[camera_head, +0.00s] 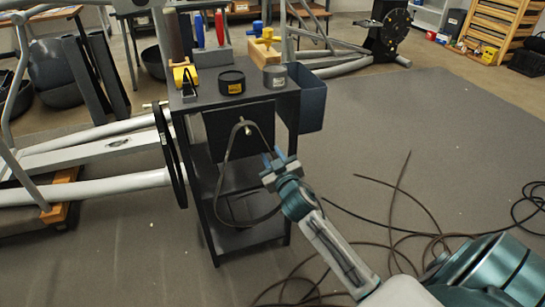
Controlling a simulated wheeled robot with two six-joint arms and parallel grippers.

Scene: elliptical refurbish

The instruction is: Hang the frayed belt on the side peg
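A thin dark belt loop (222,176) hangs on the front of a black cart, from a small light peg (248,127) on its dark panel. I cannot make out fraying. A second black belt (168,150) hangs in a narrow upright loop at the cart's left side, by a light side peg (152,104). The gripper hides part of that strand. My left gripper is out of view.
Pale machine rails (90,192) lie left. Loose cables (395,205) lie on the floor at right.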

